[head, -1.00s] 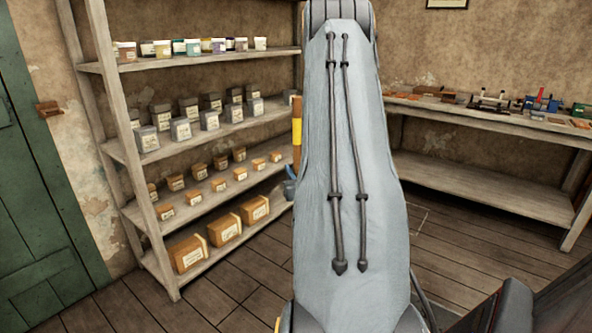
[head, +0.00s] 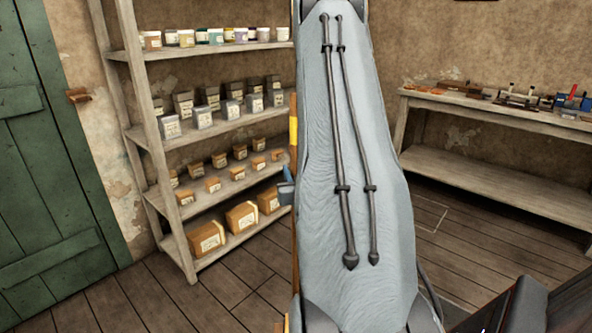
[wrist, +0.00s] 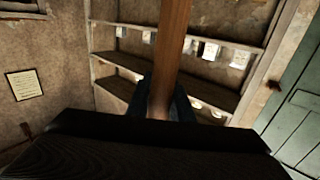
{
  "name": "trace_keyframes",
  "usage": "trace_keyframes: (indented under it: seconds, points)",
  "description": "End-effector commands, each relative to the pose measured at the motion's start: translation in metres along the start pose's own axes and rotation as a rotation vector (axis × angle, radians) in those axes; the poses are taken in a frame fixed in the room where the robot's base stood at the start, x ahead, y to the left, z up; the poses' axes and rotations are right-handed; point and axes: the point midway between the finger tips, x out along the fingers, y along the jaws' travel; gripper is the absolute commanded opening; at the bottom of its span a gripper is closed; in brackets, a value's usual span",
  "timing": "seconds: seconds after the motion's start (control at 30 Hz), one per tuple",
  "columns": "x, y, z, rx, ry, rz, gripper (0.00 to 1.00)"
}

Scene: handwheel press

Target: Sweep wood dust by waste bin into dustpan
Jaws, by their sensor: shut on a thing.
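A long wooden handle (wrist: 172,45) runs from the top of the wrist view down between the dark fingers of my gripper (wrist: 160,103). My gripper is shut on it. In the head view a thin strip of the handle, with a yellow band (head: 293,131), stands nearly upright at the left edge of my arm. A small blue-grey part of my gripper (head: 286,190) shows beside it. My arm hides most of the handle, and its lower end is not visible. No wood dust, waste bin or dustpan is visible in either view.
A wooden shelf unit (head: 165,145) with jars, tins and boxes stands behind the handle. A green door (head: 50,190) is at the left. A workbench (head: 510,105) with tools stands at the right. Bare plank floor (head: 130,305) shows in front of the shelves.

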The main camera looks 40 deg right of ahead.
Motion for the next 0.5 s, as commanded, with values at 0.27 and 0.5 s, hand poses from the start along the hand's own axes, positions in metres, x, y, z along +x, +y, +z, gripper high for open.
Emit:
trace_keyframes:
  seconds: [0.27,0.5]
  points:
    - [-0.006,-0.006,-0.025,-0.001,0.006,0.002,0.0]
    - [-0.006,-0.008,-0.046,-0.001,0.006,0.0,0.0]
